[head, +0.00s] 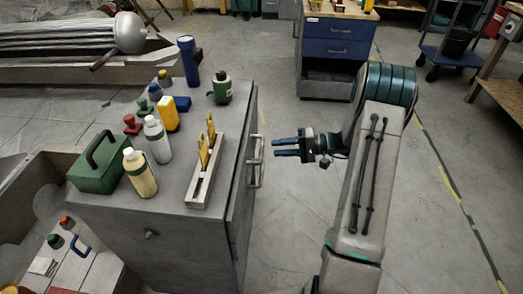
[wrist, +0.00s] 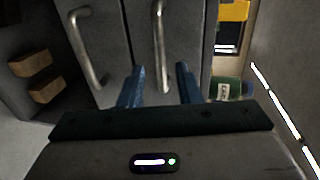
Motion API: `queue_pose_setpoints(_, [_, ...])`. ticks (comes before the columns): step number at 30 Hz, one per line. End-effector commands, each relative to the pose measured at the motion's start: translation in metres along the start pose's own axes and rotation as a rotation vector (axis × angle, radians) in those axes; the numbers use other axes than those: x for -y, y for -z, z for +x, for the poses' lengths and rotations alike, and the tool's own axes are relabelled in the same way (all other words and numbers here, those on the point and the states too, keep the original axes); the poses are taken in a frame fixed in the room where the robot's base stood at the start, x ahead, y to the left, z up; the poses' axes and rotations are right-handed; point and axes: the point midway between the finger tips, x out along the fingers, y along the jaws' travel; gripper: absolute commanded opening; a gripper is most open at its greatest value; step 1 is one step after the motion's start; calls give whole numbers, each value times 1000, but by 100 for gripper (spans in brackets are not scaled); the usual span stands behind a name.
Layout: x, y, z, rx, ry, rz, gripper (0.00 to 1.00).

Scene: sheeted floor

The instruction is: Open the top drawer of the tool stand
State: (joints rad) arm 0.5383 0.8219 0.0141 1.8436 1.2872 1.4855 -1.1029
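The tool stand (head: 185,225) is a grey cabinet left of centre in the head view, with objects on its top. A pale bar handle (head: 258,160) is on its right-hand face. In the wrist view two bar handles show: one (wrist: 161,50) on the panel nearest the stand's top edge, and another (wrist: 87,45) on the panel to its left. In the wrist view the nearer-top handle lines up between the fingertips (wrist: 160,75).
A green toolbox (head: 98,170), several bottles and a slotted wooden holder (head: 205,180) stand on top. An open grey crate (head: 35,170) is at left. A blue drawer cabinet (head: 338,45) stands behind.

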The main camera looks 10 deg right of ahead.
Motion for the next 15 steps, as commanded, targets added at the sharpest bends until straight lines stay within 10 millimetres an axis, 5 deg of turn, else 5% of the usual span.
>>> queue_pose_setpoints(6, [-1, -1, 43, 3, -1, 0, 31])
queue_pose_setpoints(15, [0, 0, 65, 0, -2, 1, 31])
